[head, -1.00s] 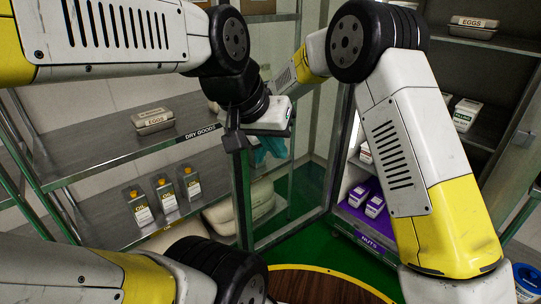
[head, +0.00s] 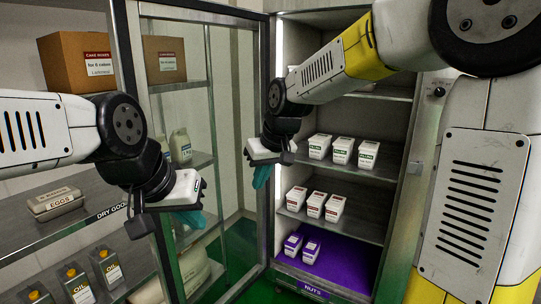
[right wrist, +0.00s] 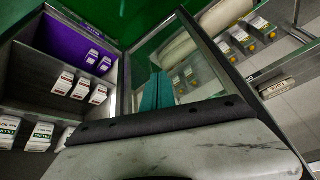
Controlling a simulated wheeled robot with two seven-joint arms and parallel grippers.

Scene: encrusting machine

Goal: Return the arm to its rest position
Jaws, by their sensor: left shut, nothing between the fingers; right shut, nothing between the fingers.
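My left gripper (head: 197,218) comes in from the left in the head view, with its teal fingers pointing down in front of the glass door. The fingers are shut and hold nothing. My right gripper (head: 262,177) hangs at the end of the right arm, in front of the left edge of the open cabinet. Its teal fingers are shut and empty. They also show in the right wrist view (right wrist: 157,92), close together against the glass door. Both grippers appear apart from the shelves and goods.
The cabinet (head: 345,232) holds several white tubs and a purple bottom shelf (head: 335,270). A framed glass door (head: 147,140) stands at left centre. The dry goods rack holds an egg carton (head: 55,203), oil bottles (head: 108,268) and cardboard boxes (head: 76,62).

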